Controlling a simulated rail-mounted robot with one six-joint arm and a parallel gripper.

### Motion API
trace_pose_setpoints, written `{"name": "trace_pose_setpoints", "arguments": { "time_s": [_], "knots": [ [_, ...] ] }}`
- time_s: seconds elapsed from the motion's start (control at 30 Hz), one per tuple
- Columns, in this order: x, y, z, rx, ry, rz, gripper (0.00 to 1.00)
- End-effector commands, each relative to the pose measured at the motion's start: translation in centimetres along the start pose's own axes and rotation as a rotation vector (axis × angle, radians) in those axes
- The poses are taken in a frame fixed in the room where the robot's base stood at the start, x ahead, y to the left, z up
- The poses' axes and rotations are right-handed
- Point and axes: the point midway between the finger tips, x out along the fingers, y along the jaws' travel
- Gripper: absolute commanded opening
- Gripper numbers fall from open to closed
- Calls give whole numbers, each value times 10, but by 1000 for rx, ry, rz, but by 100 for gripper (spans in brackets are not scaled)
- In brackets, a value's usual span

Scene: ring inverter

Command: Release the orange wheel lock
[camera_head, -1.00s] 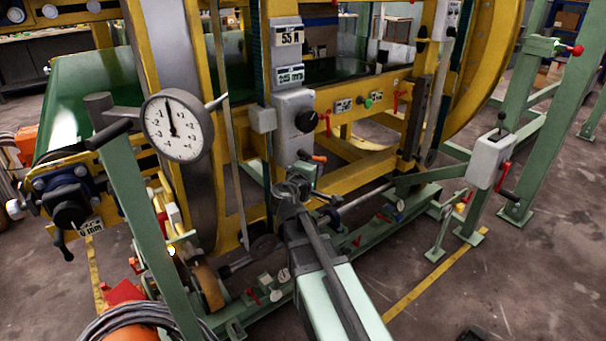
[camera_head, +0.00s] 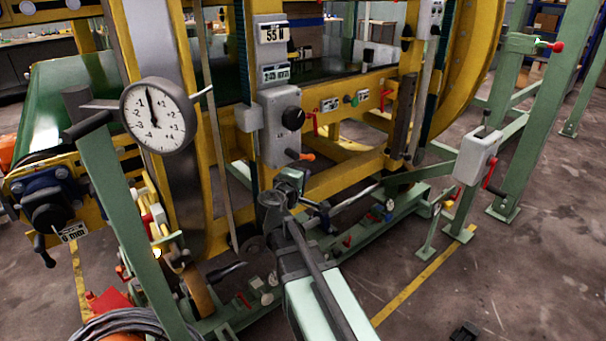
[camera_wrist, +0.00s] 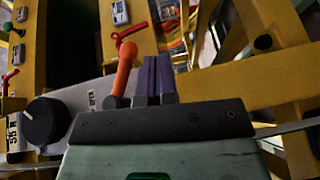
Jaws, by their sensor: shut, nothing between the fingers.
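The orange wheel lock (camera_head: 302,155) is a small orange lever on the grey control box (camera_head: 279,135) of the yellow post, its orange end pointing right in the head view. In the wrist view the orange lever (camera_wrist: 123,70) stands just left of my fingers, close beside them; I cannot tell whether they touch. My gripper (camera_wrist: 155,62) is shut and empty, its two purple-grey fingers together. In the head view my gripper (camera_head: 291,179) is small and dark, just below the lever. The lever's base is partly hidden by my gripper body in the wrist view.
A black knob (camera_head: 293,118) sits on the box above the lever, and also shows in the wrist view (camera_wrist: 45,122). A round dial gauge (camera_head: 160,115) stands at left. A red lever (camera_head: 315,124) and yellow beams are close behind.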

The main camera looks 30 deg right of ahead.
Motion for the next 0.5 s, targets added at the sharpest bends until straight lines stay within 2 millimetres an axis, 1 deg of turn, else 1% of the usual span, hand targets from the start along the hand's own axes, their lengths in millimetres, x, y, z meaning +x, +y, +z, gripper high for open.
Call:
{"name": "trace_pose_setpoints", "arguments": {
  "time_s": [0.03,0.07,0.1,0.3,0.4,0.5],
  "knots": [
    [-3,-23,3,0,0,0,0],
    [-5,-30,4,0,0,0,0],
    [-19,-18,4,-1,2,0,0],
    [-68,-22,4,0,2,0,0],
    [-86,-24,4,1,1,0,0],
    [-98,-25,3,1,1,0,0]
  ]
}}
